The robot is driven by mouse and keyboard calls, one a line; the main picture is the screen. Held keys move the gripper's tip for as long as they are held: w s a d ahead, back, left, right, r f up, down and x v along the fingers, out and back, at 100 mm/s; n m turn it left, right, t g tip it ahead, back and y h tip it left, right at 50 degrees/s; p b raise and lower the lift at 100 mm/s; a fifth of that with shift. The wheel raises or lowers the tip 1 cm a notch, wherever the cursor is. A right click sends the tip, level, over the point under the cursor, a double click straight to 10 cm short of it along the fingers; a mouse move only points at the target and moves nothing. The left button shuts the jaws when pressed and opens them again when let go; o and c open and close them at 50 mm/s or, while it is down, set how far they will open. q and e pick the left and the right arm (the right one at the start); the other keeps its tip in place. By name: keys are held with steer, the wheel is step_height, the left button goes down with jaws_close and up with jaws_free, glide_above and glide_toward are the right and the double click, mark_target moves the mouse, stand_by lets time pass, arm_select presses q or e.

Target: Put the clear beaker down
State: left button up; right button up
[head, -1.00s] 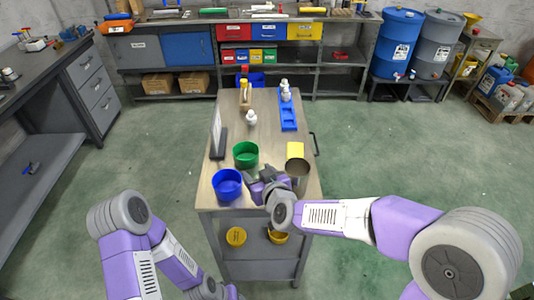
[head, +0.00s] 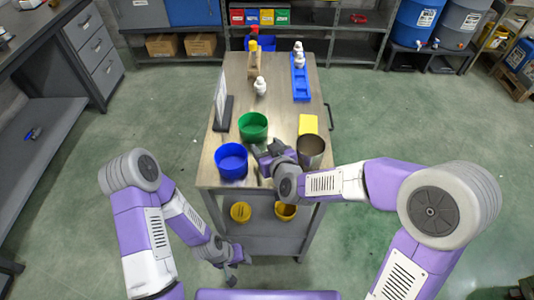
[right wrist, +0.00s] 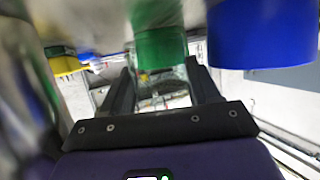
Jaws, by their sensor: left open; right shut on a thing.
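The clear beaker (right wrist: 165,88) shows between the two fingers of my right gripper (right wrist: 163,92) in the right wrist view. That gripper is shut on it. In the head view my right gripper (head: 262,158) is at the near end of the cart top, between the blue bowl and the metal pot; I cannot make out the beaker there, nor tell whether its base touches the top. My left gripper (head: 234,273) is open and empty, low down in front of the cart.
The cart top (head: 290,105) holds a blue bowl (head: 231,160), green bowl (head: 253,125), metal pot (head: 311,151), yellow block (head: 308,124), upright sign (head: 220,103) and blue rack (head: 300,84) with white bottles. Bare surface lies between the green bowl and the rack.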

steer(key=shift+w+f, duration=0.1)
steer(key=shift+f, duration=0.85)
steer(key=shift+r, duration=0.1)
steer(key=o, duration=1)
